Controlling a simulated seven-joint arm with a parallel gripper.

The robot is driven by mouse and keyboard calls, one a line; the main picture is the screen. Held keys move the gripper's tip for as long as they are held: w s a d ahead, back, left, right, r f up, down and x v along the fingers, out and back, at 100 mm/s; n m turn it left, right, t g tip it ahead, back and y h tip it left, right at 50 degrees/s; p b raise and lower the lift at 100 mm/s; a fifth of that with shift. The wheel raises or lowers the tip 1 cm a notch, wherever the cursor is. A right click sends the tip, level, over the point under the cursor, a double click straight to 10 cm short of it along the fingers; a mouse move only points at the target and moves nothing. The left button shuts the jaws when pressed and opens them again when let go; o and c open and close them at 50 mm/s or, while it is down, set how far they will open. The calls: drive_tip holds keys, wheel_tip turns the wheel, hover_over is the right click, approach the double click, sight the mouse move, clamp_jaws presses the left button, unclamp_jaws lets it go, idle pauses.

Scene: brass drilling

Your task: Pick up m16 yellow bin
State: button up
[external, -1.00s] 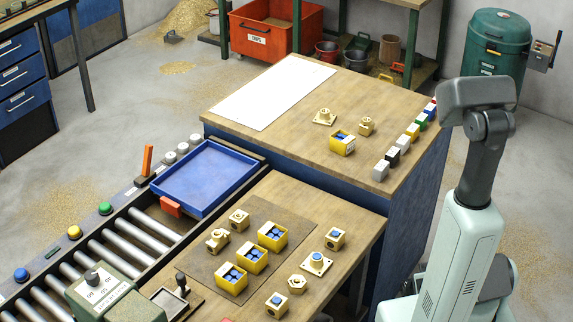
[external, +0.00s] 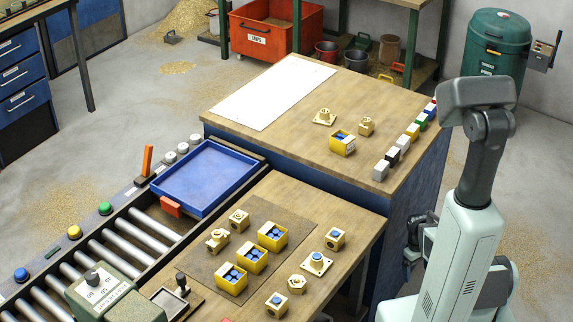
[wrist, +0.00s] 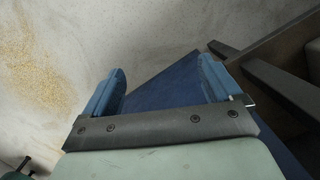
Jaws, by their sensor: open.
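Several small yellow bins with blue-topped contents are in the external view. Three sit in a diagonal row on the near table: a rear bin (external: 273,237), a middle bin (external: 251,258) and a front bin (external: 231,280). Another yellow bin (external: 342,144) with a white label sits on the far bench. The labels are too small to read, so I cannot tell which is m16. My gripper (wrist: 161,72) is open and empty, its blue fingers spread in the wrist view. No bin shows there. In the external view it is low beside the far bench, partly hidden by my arm.
Brass fittings surround the bins on the near table (external: 340,215). A blue tray (external: 205,178) sits on the roller conveyor at left. Colored blocks line the right edge of the far bench (external: 290,105). In the wrist view a blue panel (wrist: 160,85) lies beyond the fingers.

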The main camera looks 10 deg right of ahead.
drive_tip(key=w+d+r+n+t+h, duration=0.1)
drive_tip(key=w+d+r+n+t, duration=0.1)
drive_tip(key=w+d+r, duration=0.65)
drive_tip(key=w+d+r+n+t+h, duration=0.15)
drive_tip(key=w+d+r, duration=0.35)
drive_tip(key=w+r, duration=0.7)
drive_tip(key=w+d+r+n+t+h, duration=0.1)
drive_tip(key=w+d+r+t, duration=0.15)
drive_tip(key=r, duration=1.15)
drive_tip(key=w+d+r+n+t+h, duration=0.1)
drive_tip(key=w+d+r, duration=0.25)
drive_tip(key=r, duration=1.05)
wheel_tip(320, 180, up, 3)
drive_tip(key=m+g+y, duration=0.2)
drive_tip(key=g+y, duration=0.3)
drive_tip(key=y, duration=0.1)
hover_over(343, 142)
drive_tip(key=w, duration=0.2)
drive_tip(key=shift+h, duration=0.25)
drive_tip(key=f, duration=0.7)
drive_tip(key=shift+d+f, duration=0.25)
drive_tip(key=shift+w+d+f, duration=0.1)
drive_tip(key=shift+w+f, duration=0.1)
drive_tip(key=shift+f, duration=1.15)
drive_tip(key=shift+w+d+f, duration=0.1)
drive_tip(key=shift+w+f, duration=0.05)
drive_tip(key=shift+f, duration=1.15)
drive_tip(key=c, duration=1.1)
